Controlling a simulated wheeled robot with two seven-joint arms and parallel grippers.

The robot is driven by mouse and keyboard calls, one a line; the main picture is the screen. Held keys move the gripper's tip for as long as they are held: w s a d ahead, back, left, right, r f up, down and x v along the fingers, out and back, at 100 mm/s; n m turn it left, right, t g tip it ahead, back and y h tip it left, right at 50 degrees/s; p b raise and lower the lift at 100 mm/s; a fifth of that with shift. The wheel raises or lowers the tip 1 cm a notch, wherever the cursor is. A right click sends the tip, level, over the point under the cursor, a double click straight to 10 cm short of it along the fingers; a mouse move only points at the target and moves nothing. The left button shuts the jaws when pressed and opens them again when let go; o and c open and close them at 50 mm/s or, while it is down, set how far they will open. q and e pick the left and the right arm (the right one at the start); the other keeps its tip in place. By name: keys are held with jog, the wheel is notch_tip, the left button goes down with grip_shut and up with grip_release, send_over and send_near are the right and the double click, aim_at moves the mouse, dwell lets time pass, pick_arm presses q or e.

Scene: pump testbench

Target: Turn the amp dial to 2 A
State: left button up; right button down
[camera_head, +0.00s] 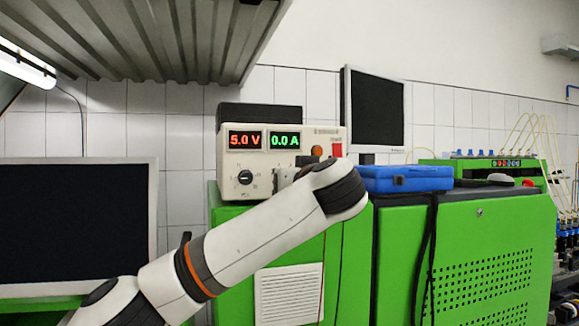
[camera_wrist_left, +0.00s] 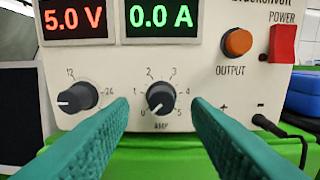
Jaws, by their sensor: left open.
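The power supply (camera_head: 262,118) is a pale box on a green cabinet, with a red 5.0 V display (camera_head: 246,140) and a green 0.0 A display (camera_head: 285,141). In the left wrist view the amp dial (camera_wrist_left: 160,98) is a dark knob with a scale from 0 to 5. Its white mark points lower left, near 0. My left gripper (camera_wrist_left: 160,108) is open, its teal fingers apart on either side of the amp dial and below it; I cannot tell whether they touch it. In the head view my left arm hides the gripper. My right gripper is not in view.
The voltage dial (camera_wrist_left: 78,97) is close beside the left finger. The orange output button (camera_wrist_left: 237,43), red power switch (camera_wrist_left: 282,43) and a black plug (camera_wrist_left: 262,122) are on the right. A blue case (camera_head: 405,178) sits on the cabinet. A dark monitor (camera_head: 75,228) stands at the left.

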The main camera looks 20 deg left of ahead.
pick_arm(q)
jog(key=shift+p+x, duration=0.35)
jog(key=shift+x, duration=0.75)
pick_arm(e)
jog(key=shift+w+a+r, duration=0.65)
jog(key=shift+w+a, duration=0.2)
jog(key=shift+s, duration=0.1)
